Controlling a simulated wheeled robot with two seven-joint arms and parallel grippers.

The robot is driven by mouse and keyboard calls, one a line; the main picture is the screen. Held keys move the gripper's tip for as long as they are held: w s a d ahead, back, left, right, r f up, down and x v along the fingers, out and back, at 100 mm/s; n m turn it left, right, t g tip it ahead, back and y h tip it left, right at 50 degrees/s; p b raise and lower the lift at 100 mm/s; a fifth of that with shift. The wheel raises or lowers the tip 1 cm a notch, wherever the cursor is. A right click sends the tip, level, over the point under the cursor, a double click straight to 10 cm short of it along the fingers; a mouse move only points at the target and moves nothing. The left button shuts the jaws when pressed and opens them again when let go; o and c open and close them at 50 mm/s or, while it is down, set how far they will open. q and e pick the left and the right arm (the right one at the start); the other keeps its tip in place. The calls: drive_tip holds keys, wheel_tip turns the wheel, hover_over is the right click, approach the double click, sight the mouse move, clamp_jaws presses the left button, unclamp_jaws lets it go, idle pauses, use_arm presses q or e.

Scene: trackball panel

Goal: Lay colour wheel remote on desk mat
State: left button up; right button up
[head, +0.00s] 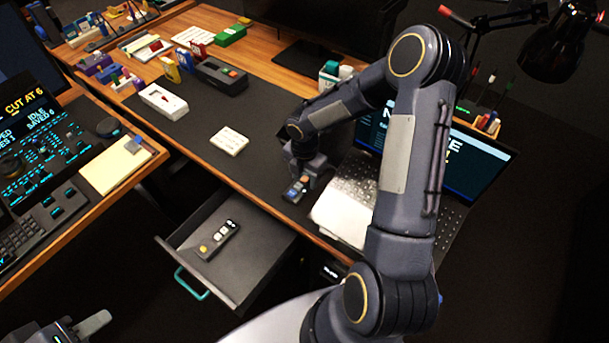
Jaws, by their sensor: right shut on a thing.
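The dark desk mat (262,122) covers much of the wooden desk. My right arm reaches in from the right, and its right gripper (297,188) points down at the mat's front edge, left of the laptop. It is shut on a small dark thing with blue and orange marks (294,193), probably the colour wheel remote; the jaws partly hide it. I cannot tell whether it touches the mat. My left gripper (85,328) is at the bottom left, low and away from the desk, mostly cut off by the frame.
An open drawer (252,262) below the desk holds a slim remote (218,240) with a yellow button. A white keypad (229,140), a white box (163,101) and a dark box (221,76) rest on the mat. An open laptop (342,216) stands right of my right gripper.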

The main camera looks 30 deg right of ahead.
drive_tip(key=shift+f, duration=0.15)
drive_tip(key=o, duration=1)
